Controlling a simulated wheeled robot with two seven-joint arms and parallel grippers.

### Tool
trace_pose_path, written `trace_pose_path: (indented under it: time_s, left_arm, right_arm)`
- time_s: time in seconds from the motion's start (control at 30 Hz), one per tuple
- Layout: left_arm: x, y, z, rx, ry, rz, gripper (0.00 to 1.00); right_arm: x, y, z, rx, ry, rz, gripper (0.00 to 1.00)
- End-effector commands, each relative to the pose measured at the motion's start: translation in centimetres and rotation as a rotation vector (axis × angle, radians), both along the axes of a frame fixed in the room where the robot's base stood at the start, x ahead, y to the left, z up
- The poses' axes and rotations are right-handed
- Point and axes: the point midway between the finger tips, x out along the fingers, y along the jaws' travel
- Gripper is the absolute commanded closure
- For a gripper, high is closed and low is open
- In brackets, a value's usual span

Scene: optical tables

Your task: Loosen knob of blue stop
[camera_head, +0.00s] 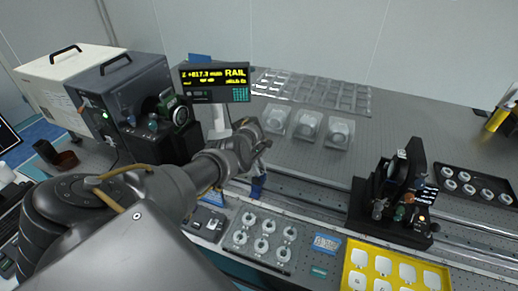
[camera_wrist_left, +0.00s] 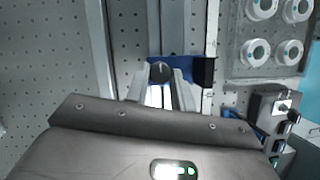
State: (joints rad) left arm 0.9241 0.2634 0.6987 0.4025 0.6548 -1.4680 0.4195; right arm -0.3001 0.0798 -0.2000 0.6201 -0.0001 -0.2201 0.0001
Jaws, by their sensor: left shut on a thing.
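The blue stop (camera_wrist_left: 190,68) sits on the rail in the left wrist view, with its round dark knob (camera_wrist_left: 161,71) between the two fingers of my left gripper (camera_wrist_left: 160,84). The fingers are shut on the knob. In the head view a small blue part of the stop (camera_head: 258,187) shows below my left gripper (camera_head: 258,165), whose arm reaches in from the left. The fingertips are hard to make out there. My right gripper is not in view.
The rail (camera_head: 310,192) runs along the grey optical table. A black optical mount (camera_head: 395,195) stands on it at the right. A lens tray (camera_head: 262,238) and a yellow tray (camera_head: 352,280) lie in front. The RAIL display (camera_head: 215,82) stands behind the arm.

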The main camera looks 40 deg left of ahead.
Motion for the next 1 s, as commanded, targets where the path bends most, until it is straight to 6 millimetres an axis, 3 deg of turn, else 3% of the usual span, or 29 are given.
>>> trace_pose_path:
  time_s: [0.6, 1.0]
  left_arm:
    - [0.5, -0.1, -0.4, -0.001, 0.003, -0.580, 0.99]
    - [0.7, -0.3, -0.2, -0.002, 0.002, -0.862, 0.99]
  right_arm:
    - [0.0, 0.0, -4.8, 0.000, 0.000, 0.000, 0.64]
    - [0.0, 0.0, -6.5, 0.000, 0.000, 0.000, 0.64]
